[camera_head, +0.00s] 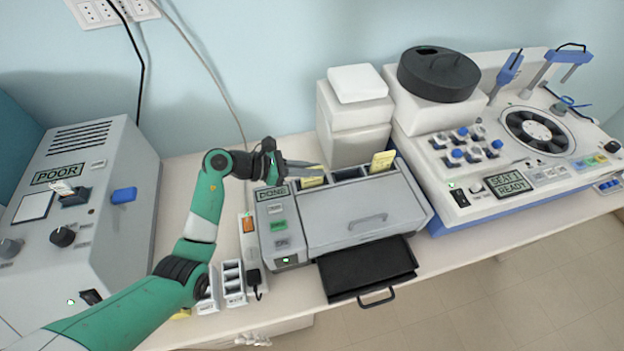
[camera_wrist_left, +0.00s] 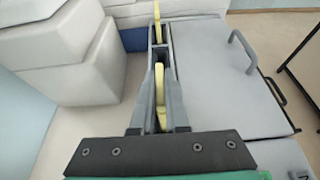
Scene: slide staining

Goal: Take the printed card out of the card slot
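The grey machine (camera_head: 365,213) shows "DONE" on its small display (camera_head: 273,192). A yellow printed card (camera_head: 312,181) stands up at the left part of the slotted strip along its back edge. A second yellow card (camera_head: 382,162) stands further right in that strip. My left gripper (camera_head: 318,165) points right at the left card. In the left wrist view its two fingers lie on either side of the near yellow card (camera_wrist_left: 160,90), with narrow gaps showing. The far card (camera_wrist_left: 158,22) is beyond the fingertips. My right gripper is not in view.
A black tray (camera_head: 366,268) sticks out of the machine's front. White stacked boxes (camera_head: 355,125) stand close behind it. A grey machine reading "POOR" (camera_head: 75,215) is at left. A staining unit (camera_head: 520,150) is at right. Small white racks (camera_head: 232,282) sit near the front edge.

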